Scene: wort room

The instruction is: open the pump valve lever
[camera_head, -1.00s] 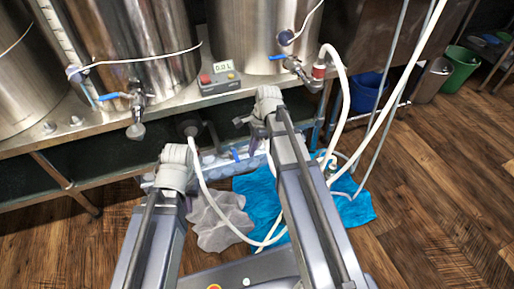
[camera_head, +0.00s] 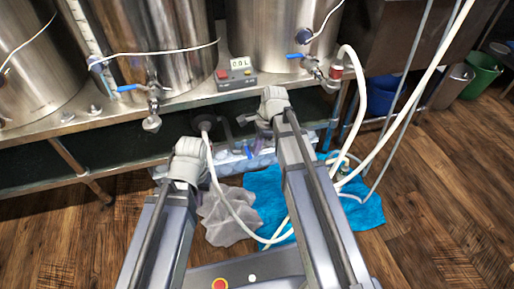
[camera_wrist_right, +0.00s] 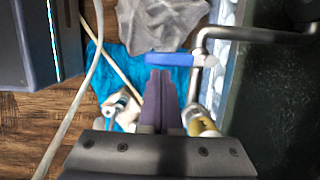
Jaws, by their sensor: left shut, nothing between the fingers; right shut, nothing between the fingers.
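The pump valve lever (camera_wrist_right: 182,60) is a blue handle on a metal pipe fitting in the right wrist view. It lies crosswise just ahead of my right gripper (camera_wrist_right: 162,76), whose dark fingers are closed and empty. Their tips appear close to its left part; I cannot tell whether they touch. In the head view a small blue lever (camera_head: 247,152) shows low under the steel bench, below my right gripper (camera_head: 246,120). My left gripper (camera_head: 168,174) is at the lower left, its fingers mostly hidden by the wrist.
Steel tanks (camera_head: 165,40) with blue-handled taps stand on the bench (camera_head: 195,97). A control box (camera_head: 237,75) sits between them. White hoses (camera_head: 357,90) hang at the right. Blue cloth (camera_head: 355,212) and grey cloth (camera_head: 228,215) lie on the floor.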

